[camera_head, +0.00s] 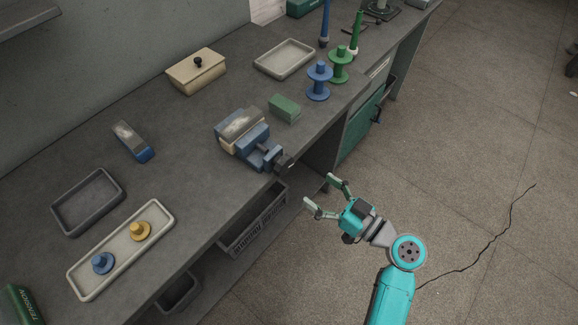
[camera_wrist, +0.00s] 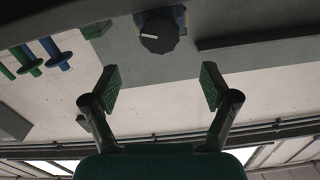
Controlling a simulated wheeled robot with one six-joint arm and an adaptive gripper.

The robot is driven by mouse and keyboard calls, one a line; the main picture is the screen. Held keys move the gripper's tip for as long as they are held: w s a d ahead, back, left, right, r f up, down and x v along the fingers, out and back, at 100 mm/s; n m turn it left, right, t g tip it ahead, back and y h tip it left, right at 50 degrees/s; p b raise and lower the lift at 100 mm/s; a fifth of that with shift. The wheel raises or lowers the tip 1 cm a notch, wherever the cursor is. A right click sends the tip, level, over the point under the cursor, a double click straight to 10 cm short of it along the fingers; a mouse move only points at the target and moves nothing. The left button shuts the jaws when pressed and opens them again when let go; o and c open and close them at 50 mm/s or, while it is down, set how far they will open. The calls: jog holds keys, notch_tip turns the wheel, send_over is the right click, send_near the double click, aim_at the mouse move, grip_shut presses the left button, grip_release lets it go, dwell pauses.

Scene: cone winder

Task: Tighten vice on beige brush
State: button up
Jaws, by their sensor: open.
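The blue vice (camera_head: 260,138) stands at the bench's front edge. A beige brush (camera_head: 240,124) with a greyish top sits at its jaws; whether the jaws press on it I cannot tell. The vice's dark round knob (camera_head: 284,164) faces out over the edge. In the wrist view the knob (camera_wrist: 158,34) is at top centre, with a white mark pointing left and a bit of blue vice behind it. My gripper (camera_head: 320,190) is open and empty, off the bench edge, pointing toward the knob. In the wrist view its fingers (camera_wrist: 160,84) are spread, apart from the knob.
A green block (camera_head: 285,108), blue and green spools (camera_head: 319,82) and an empty tray (camera_head: 285,59) lie beyond the vice. Nearer are a blue-sided brush (camera_head: 133,141), a dark tray (camera_head: 88,202) and a tray with two pegs (camera_head: 120,250). A crate (camera_head: 252,222) sits below the bench.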

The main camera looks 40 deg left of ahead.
aim_at(288, 167)
jog(key=a, duration=0.7)
jog(key=w+a, duration=0.1)
jog(key=a, duration=0.2)
jog(key=shift+a, duration=0.4)
jog(key=shift+s, duration=0.1)
jog(key=c, duration=1.2)
jog(key=shift+o, duration=0.2)
jog(key=shift+m, duration=2.9)
